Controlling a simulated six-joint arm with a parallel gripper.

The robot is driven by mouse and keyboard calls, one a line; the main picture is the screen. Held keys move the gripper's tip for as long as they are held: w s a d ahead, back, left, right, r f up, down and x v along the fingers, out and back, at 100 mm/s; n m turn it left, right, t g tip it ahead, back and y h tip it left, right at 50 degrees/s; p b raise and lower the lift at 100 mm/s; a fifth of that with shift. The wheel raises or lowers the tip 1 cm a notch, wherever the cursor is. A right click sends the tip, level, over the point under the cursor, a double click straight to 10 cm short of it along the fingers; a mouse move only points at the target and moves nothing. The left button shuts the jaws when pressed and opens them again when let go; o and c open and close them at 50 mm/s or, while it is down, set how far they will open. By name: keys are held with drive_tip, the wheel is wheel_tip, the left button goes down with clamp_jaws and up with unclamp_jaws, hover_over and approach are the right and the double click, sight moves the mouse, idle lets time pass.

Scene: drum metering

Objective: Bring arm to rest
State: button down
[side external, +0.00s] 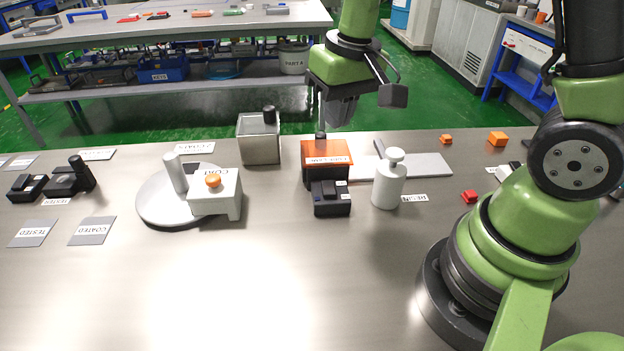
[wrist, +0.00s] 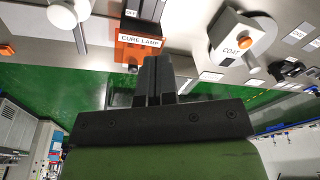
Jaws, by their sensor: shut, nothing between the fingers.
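My gripper (side external: 336,112) hangs above the back edge of the steel bench (side external: 270,290), just behind and above the orange cure lamp (side external: 316,172). In the wrist view my gripper's fingers (wrist: 152,66) are together with nothing between them. The cure lamp (wrist: 136,53) lies beyond the fingertips in that view. In the side view the fingertips are partly lost against the dark gripper body, and I cannot tell their exact height above the lamp.
A black block (side external: 331,199) sits before the lamp and a white bottle (side external: 389,184) right of it. The COAT unit (side external: 216,193) stands by a round plate (side external: 158,205); a metal container (side external: 259,140) is behind. Small orange and red blocks lie right. The front-centre bench is clear.

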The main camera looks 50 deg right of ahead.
drive_tip(key=s+a+r+t+y, duration=0.1)
drive_tip(key=s+a+r+t, duration=0.2)
drive_tip(key=s+r, duration=0.9)
drive_tip(key=shift+s+a+r+m+t+y, duration=0.2)
drive_tip(key=shift+s+m+t+y, duration=0.25)
drive_tip(key=shift+t, duration=0.75)
drive_tip(key=shift+d, duration=0.1)
drive_tip(key=w+d+f+m+g+h, duration=0.1)
drive_tip(key=w+d+f+m+g, duration=0.1)
drive_tip(key=w+f+m, duration=0.4)
drive_tip(key=w+d+f+m+g+h, duration=0.1)
drive_tip(key=w+d+f+m+g, duration=0.2)
drive_tip(key=w+m, duration=0.7)
wheel_tip(320, 180, down, 4)
drive_tip(key=m+g, duration=0.2)
drive_tip(key=m, duration=0.4)
drive_tip(key=shift+d+m, duration=0.35)
drive_tip(key=shift+f, duration=0.1)
